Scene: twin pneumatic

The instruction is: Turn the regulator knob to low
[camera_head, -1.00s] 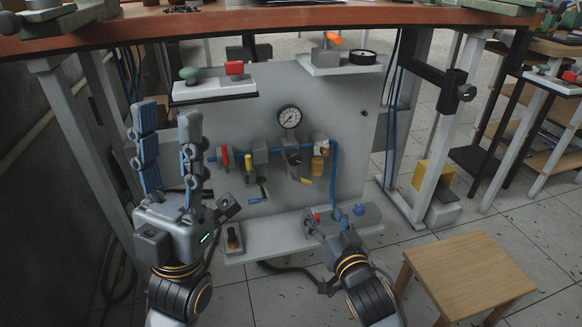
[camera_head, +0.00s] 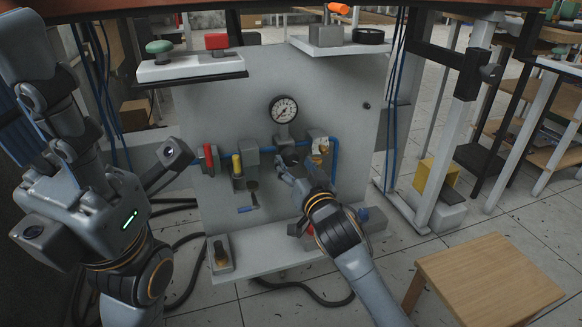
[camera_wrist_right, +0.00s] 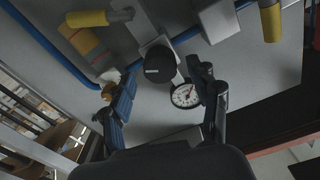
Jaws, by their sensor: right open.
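The regulator sits below the round white gauge (camera_head: 284,109) on the grey panel. Its dark knob (camera_wrist_right: 160,62) lies between the fingertips in the right wrist view, and the gauge also shows there (camera_wrist_right: 186,95). My right gripper (camera_head: 300,174) is open in front of the regulator and hides most of it in the head view. In the right wrist view its fingers (camera_wrist_right: 164,78) stand on either side of the knob, with no clear contact visible. My left gripper (camera_head: 45,110) is at the far left, away from the regulator, its fingers partly cut off by the frame.
A red valve handle (camera_head: 209,160) and a yellow part (camera_head: 237,165) are left of the regulator.

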